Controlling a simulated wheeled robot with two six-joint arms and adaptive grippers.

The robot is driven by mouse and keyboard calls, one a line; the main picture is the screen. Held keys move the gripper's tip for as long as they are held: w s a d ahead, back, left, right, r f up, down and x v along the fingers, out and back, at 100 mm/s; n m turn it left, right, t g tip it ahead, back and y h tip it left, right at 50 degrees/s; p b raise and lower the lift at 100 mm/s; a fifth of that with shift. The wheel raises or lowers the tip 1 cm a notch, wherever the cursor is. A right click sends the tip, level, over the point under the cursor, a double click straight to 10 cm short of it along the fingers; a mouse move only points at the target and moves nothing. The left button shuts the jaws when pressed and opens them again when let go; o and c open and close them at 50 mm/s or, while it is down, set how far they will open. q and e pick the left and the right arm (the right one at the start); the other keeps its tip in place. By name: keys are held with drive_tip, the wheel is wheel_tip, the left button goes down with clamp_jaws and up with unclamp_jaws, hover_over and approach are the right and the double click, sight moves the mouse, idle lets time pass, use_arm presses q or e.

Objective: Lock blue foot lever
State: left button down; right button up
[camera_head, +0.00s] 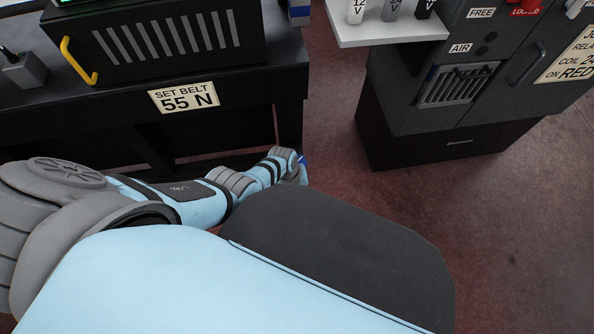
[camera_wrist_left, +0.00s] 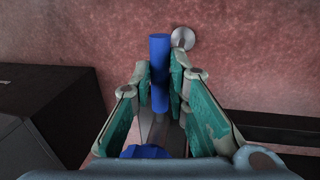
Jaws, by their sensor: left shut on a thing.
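The blue foot lever (camera_wrist_left: 160,60) shows in the left wrist view as an upright blue bar. My left gripper (camera_wrist_left: 160,85) is shut on it, with one teal-padded finger on each side. A further blue rounded part (camera_wrist_left: 145,152) shows low in that view, partly hidden by the gripper's body. In the head view a small bit of blue (camera_head: 304,160) shows at the end of my left arm, low beside the dark bench; the fingers cannot be made out there. My right gripper is in neither view.
A dark bench (camera_head: 200,107) with a "SET BELT 55 N" label stands at left. A dark cabinet (camera_head: 460,115) with FREE, LOCKED and AIR labels stands at right. A silver round piece (camera_wrist_left: 183,38) is beside the lever top. Reddish floor (camera_head: 330,120) lies clear between bench and cabinet.

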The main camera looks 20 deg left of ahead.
use_arm(q)
drive_tip(key=shift+d, duration=0.1)
idle(0.4)
drive_tip(key=c, duration=1.6)
unclamp_jaws()
drive_tip(key=shift+o, duration=0.2)
drive_tip(key=shift+r, duration=0.1)
wheel_tip(320, 180, up, 12)
drive_tip(key=s+a, duration=0.1)
drive_tip(key=a, duration=0.1)
drive_tip(key=shift+s+f, duration=0.2)
